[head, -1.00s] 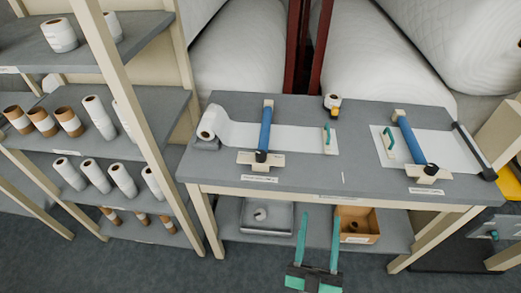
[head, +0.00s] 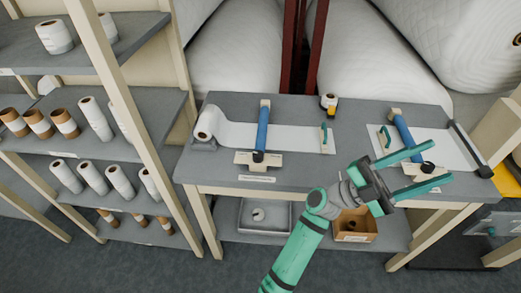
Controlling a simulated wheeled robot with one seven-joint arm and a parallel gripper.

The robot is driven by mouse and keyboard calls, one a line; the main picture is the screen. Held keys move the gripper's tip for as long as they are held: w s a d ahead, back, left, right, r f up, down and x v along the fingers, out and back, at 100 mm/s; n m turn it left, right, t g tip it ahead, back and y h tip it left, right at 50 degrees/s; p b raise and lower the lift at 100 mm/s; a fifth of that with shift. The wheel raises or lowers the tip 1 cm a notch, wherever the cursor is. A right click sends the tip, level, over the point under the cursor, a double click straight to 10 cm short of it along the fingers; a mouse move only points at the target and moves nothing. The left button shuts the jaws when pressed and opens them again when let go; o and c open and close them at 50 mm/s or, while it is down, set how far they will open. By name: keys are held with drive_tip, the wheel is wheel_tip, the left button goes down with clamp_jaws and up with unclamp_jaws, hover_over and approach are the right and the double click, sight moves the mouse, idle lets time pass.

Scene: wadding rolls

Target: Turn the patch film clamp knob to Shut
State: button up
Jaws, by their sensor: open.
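Two film clamps lie on the grey bench, and I cannot read which label names the patch film. The right clamp has a blue bar (head: 403,130) across a white sheet, with a dark knob (head: 427,168) at its near end. The left clamp has a blue bar (head: 263,127) across film from a roll, with a dark knob (head: 258,157) at its near end. My gripper (head: 441,163) is open and empty. Its two green fingers appear on either side of the right knob; their height above it is unclear. The right base plate is partly hidden by my gripper.
The grey bench (head: 300,175) has clear top between the clamps. A tape roll (head: 329,102) stands at its back. A black bar (head: 471,144) edges the right sheet. A cardboard box (head: 354,226) and a grey tray (head: 265,216) sit below. A shelf of rolls (head: 92,178) stands left.

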drive_tip(key=d+f+m+g+y, duration=0.2)
drive_tip(key=d+m+g+y, duration=0.2)
drive_tip(key=y, duration=0.2)
drive_tip(key=n+t+y, duration=0.7)
drive_tip(key=t+y, duration=0.2)
drive_tip(key=y, duration=1.2)
hover_over(258, 153)
wheel_tip(258, 153, down, 9)
wheel_tip(258, 153, down, 11)
drive_tip(key=shift+r, duration=0.2)
drive_tip(key=shift+a, duration=0.1)
drive_tip(key=c, duration=1.1)
drive_tip(key=shift+o, duration=0.2)
drive_tip(key=shift+s, duration=0.1)
